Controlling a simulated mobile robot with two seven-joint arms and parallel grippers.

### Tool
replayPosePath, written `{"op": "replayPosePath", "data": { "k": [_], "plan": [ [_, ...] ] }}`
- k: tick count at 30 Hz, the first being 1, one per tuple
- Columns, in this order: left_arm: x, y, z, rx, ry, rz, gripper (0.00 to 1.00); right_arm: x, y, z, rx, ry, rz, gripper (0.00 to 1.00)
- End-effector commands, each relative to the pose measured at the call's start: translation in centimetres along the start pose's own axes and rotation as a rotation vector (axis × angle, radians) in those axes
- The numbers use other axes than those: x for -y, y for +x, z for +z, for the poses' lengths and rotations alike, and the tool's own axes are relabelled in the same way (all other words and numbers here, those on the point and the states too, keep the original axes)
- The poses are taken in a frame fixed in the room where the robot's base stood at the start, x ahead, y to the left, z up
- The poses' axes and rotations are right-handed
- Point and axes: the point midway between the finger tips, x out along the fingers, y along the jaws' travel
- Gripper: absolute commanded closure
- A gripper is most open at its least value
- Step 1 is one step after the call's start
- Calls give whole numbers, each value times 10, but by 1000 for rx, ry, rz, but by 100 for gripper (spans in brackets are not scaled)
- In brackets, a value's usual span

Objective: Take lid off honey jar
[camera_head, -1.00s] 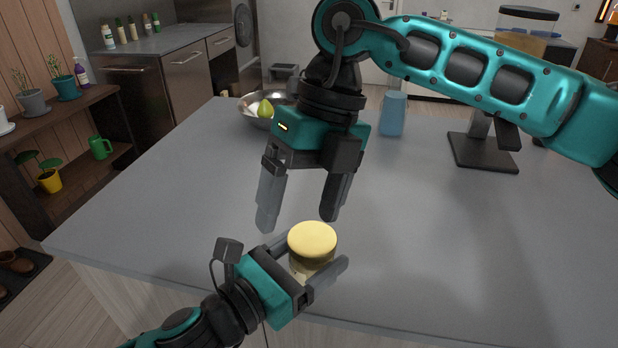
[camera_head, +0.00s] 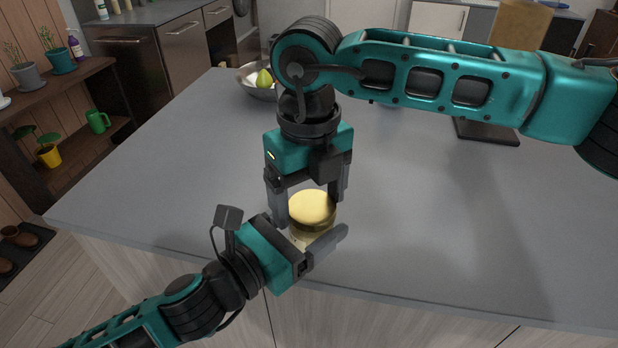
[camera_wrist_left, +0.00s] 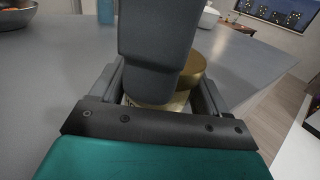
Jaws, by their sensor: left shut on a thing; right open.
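The honey jar (camera_head: 300,239) stands on the grey counter near its front edge, with its round yellow lid (camera_head: 312,205) on top. My left gripper (camera_head: 318,243) is shut on the jar's body from the front left. My right gripper (camera_head: 309,208) comes from above, open, with one finger on each side of the lid. In the left wrist view, a grey finger of my right gripper (camera_wrist_left: 155,60) hides much of the jar and lid; part of the gold lid (camera_wrist_left: 193,70) shows to its right. I cannot tell whether the right fingers touch the lid.
A metal bowl (camera_head: 246,82) with a green fruit (camera_head: 264,78) stands at the far left of the counter (camera_head: 160,190). A dark stand base (camera_head: 487,133) is at the back right, partly behind my right arm. The counter left of the jar is clear.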

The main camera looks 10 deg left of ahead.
Motion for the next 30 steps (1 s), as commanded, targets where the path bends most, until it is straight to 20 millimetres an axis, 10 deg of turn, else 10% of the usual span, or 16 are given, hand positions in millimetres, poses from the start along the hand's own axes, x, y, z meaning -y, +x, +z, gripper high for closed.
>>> {"op": "replayPosePath", "data": {
  "k": [8,22,30],
  "plan": [
    [0,0,1,3,1,-1,100,0,1,0,1,0,1,18],
    [0,0,1,3,0,-1,100,-2,0,0,1,-4,6,63],
    [0,0,1,3,0,-1,100,-5,0,-1,2,-204,9,64]
  ]
}}
